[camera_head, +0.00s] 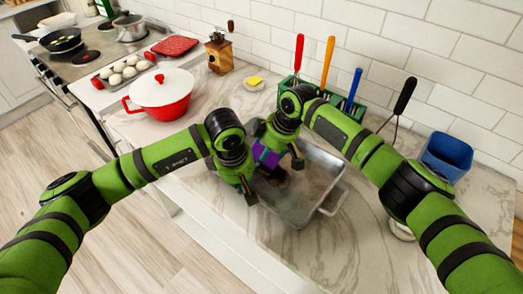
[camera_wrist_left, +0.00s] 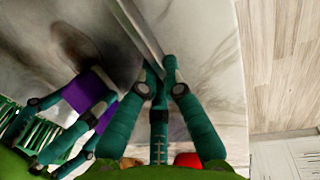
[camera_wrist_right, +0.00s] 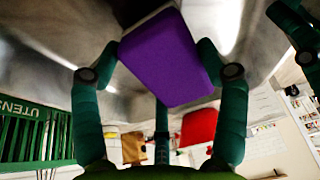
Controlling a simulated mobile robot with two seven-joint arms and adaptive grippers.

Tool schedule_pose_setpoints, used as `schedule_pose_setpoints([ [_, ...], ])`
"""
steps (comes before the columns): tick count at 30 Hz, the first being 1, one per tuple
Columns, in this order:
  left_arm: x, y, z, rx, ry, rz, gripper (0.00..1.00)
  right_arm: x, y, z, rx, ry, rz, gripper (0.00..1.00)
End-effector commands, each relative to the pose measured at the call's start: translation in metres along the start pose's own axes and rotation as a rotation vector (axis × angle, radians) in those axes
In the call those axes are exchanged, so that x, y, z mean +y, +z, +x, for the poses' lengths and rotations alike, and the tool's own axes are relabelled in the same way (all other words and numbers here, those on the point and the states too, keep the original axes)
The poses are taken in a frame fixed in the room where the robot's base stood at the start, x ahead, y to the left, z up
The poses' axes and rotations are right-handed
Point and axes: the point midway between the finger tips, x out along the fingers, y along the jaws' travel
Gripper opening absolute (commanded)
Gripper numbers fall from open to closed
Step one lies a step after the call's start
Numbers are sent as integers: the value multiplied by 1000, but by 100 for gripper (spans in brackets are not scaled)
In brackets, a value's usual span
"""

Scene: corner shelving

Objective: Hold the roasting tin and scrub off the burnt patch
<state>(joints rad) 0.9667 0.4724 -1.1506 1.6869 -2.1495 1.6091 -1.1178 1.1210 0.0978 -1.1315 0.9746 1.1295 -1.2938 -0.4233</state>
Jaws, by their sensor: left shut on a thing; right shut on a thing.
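The grey metal roasting tin (camera_head: 312,188) lies on the marble counter. My left gripper (camera_head: 248,190) is shut on its near-left rim, which the left wrist view shows between the fingers (camera_wrist_left: 158,72). My right gripper (camera_head: 274,155) is shut on a purple sponge (camera_head: 266,158) over the tin's left part; the sponge fills the grip in the right wrist view (camera_wrist_right: 162,62). The dark burnt patch (camera_wrist_left: 76,42) shows on the tin floor beside the sponge in the left wrist view. In the head view the grippers partly hide it. I cannot tell whether the sponge touches the tin.
A green utensil holder (camera_head: 345,108) with coloured-handled tools stands behind the tin. A blue bin (camera_head: 447,157) is at right, a yellow block on a small dish (camera_head: 254,84) behind. A red pot with white lid (camera_head: 161,92) stands left. Counter in front of the tin is clear.

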Motion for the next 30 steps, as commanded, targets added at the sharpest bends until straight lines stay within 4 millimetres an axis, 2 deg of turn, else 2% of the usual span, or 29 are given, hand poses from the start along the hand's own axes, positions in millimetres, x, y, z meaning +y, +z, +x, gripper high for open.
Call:
schedule_pose_setpoints([
  [30,1,-1,-1,2,3,-1,0,-18,88,-30,-5,0,2,48],
])
